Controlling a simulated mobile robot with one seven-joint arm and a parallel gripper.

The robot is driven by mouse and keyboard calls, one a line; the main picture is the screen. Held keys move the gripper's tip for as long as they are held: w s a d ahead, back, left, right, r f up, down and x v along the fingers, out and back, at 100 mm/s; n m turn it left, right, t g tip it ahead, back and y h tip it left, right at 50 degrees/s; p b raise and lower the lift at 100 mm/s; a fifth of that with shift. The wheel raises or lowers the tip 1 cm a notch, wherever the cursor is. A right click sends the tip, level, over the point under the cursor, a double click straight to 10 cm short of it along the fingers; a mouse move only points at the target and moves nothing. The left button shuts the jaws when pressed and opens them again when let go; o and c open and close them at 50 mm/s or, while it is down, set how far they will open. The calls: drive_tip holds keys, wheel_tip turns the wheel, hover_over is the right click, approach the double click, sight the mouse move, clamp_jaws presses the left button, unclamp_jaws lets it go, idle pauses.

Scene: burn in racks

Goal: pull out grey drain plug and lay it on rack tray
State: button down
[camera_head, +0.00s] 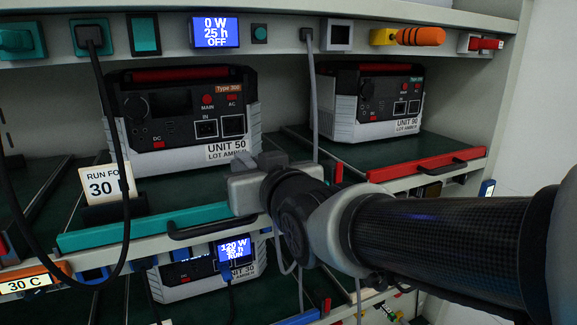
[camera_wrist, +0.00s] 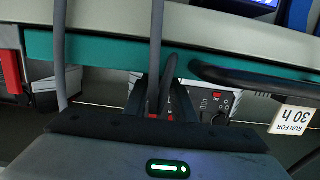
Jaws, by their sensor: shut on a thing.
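My gripper (camera_head: 270,160) is in front of the right end of the teal-fronted rack tray (camera_head: 150,228), right of and below the sockets of UNIT 50. It is shut on what looks like the grey drain plug (camera_head: 274,158), mostly hidden by the jaws. In the wrist view, my gripper's dark fingers (camera_wrist: 168,98) close around it, and a grey cord (camera_wrist: 172,62) loops out between them. The tray's teal front (camera_wrist: 90,48) crosses that view. UNIT 50 (camera_head: 185,105) stands on the tray, and no plug shows in its two visible front sockets.
A grey cord (camera_head: 314,100) hangs from the upper strip right of UNIT 50. A black cord (camera_head: 110,100) hangs at left, beside a "RUN FOR 30" card (camera_head: 104,184). UNIT 90 (camera_head: 368,103) stands on a red-fronted tray (camera_head: 425,165). Green tray surface shows right of UNIT 50.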

drive_tip(key=shift+f, duration=0.25)
drive_tip(key=c, duration=1.4)
unclamp_jaws()
drive_tip(key=shift+s, duration=0.1)
drive_tip(key=b+v, duration=0.2)
drive_tip(key=v, duration=1.5)
drive_tip(key=shift+s, duration=0.15)
drive_tip(key=shift+d, duration=0.1)
